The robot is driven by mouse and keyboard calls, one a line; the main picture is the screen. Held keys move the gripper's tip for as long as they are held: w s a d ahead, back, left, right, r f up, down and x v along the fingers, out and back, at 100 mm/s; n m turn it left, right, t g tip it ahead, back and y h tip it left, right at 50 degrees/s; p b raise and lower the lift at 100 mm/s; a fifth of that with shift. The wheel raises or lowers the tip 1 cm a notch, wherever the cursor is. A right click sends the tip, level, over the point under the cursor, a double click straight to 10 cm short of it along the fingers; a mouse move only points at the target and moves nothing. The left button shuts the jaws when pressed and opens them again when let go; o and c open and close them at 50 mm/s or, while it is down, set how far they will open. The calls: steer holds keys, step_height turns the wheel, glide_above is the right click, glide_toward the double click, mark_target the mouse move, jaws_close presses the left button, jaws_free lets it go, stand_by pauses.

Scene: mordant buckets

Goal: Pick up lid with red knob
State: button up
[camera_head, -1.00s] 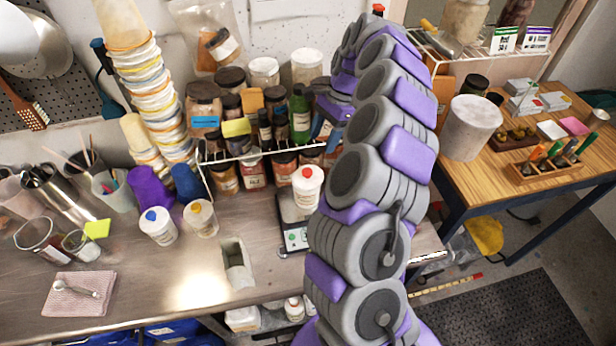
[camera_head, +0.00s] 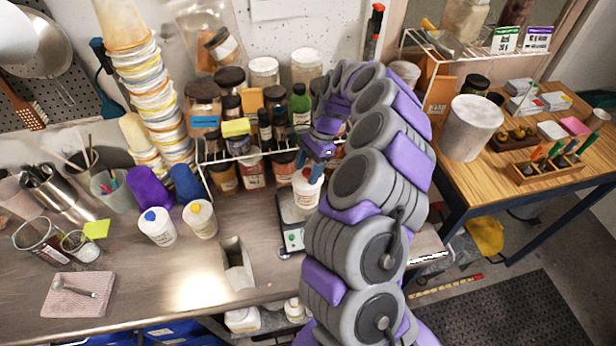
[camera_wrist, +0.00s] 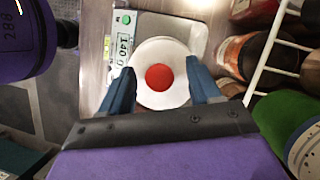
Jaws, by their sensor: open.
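The white lid with the red knob (camera_wrist: 160,77) is in the middle of the wrist view, on top of a white tub (camera_head: 306,190) standing on the digital scale (camera_head: 291,236). My gripper (camera_wrist: 162,92) is open, with one blue finger on each side of the lid. In the head view my gripper (camera_head: 316,170) is right over the tub, and its fingers hide the red knob. I cannot tell whether the fingers touch the lid.
Two white tubs, one with a blue knob (camera_head: 157,226) and one with a yellow knob (camera_head: 201,219), stand to the left. A wire rack (camera_head: 240,155) with jars is behind the scale.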

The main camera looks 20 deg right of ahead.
jaws_close()
stand_by(0.6)
steer(key=shift+r, duration=0.1)
